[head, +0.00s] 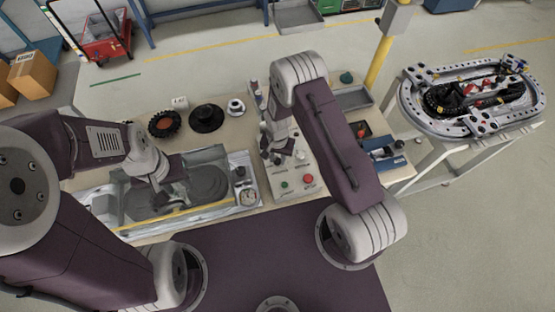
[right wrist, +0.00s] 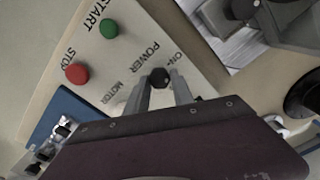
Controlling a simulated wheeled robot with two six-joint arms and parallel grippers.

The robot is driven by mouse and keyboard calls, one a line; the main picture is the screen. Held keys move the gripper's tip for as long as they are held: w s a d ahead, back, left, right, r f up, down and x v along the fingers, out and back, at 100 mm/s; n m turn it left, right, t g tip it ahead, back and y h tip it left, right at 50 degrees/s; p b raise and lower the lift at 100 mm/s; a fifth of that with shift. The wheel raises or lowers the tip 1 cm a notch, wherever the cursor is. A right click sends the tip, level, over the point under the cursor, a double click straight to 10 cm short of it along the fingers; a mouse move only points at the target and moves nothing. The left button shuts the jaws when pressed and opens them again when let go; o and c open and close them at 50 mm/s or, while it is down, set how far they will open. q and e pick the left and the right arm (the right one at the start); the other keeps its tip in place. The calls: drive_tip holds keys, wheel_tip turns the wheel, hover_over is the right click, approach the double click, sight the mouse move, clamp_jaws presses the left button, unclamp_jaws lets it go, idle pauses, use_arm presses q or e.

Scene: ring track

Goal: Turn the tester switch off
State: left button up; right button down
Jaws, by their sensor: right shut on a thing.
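The tester's control panel (head: 296,187) is a pale box in front of my right arm. In the right wrist view it carries a green START button (right wrist: 109,28), a red STOP button (right wrist: 77,73) and a black knob (right wrist: 160,76) beside the words POWER and ON. My right gripper (right wrist: 160,88) has its two fingers on either side of this knob, shut on it. In the head view the right gripper (head: 284,152) is over the panel's far part, and the knob is hidden there. My left gripper (head: 163,190) hangs over the clear-walled tester bay; its fingers are too unclear to read.
The tester bay (head: 240,158) with a yellow front bar is left of the panel. Black round parts (head: 207,117) and an orange-black ring (head: 165,124) lie behind it. A blue bin (head: 384,160) is right of the panel. A ring track (head: 471,97) stands farther right.

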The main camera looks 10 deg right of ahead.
drive_tip(key=m+b, duration=0.2)
drive_tip(key=m, duration=0.2)
drive_tip(key=shift+s+f+m, duration=0.1)
drive_tip(key=shift+m, duration=0.2)
drive_tip(key=shift+m+b, duration=0.7)
drive_tip(key=shift+m, duration=1.8)
drive_tip(key=c, duration=1.1)
unclamp_jaws()
drive_tip(key=shift+r, duration=0.25)
